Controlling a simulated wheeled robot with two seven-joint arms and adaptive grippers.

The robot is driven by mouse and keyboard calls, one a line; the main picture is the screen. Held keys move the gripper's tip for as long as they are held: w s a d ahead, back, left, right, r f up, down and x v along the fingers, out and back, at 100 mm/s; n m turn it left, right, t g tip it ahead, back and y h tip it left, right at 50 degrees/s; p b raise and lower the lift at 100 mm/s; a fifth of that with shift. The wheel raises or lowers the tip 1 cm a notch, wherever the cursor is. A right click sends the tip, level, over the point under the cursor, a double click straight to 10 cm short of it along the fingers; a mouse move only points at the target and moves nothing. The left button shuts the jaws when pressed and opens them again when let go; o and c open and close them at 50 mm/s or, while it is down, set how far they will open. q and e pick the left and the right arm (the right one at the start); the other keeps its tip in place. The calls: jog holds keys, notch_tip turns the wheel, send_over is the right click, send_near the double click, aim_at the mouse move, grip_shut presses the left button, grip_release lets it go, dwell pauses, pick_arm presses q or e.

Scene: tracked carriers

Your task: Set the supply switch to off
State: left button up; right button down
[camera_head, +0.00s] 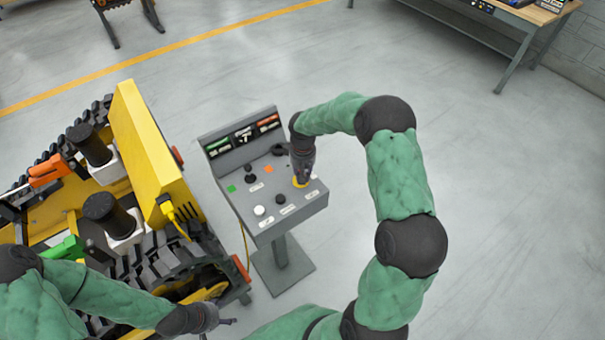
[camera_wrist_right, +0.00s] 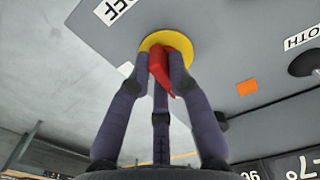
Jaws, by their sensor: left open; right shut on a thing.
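The supply switch, as far as I can tell, is a red handle (camera_wrist_right: 162,70) on a round yellow base (camera_wrist_right: 180,42) set in the grey control panel. My right gripper (camera_wrist_right: 163,60) is shut on the red handle, its dark fingers around it. In the head view the yellow base (camera_head: 300,182) shows at the panel's right side, with my right gripper (camera_head: 302,177) over it; the handle is hidden there. My left gripper (camera_head: 222,323) is low in the head view, open and empty, away from the panel. White labels sit beside the base, only partly readable.
The grey console (camera_head: 277,211) also carries black, white, green and orange controls close to the switch. A yellow and black tracked carrier (camera_head: 140,140) stands at its left. A workbench (camera_head: 530,15) is at the back right. The floor right of my right arm is clear.

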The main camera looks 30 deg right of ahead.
jog(key=shift+n, duration=0.5)
jog(key=c, duration=1.1)
grip_release()
jog(key=shift+c, duration=0.2)
jog(key=shift+r, duration=0.1)
notch_tip(320, 180, up, 12)
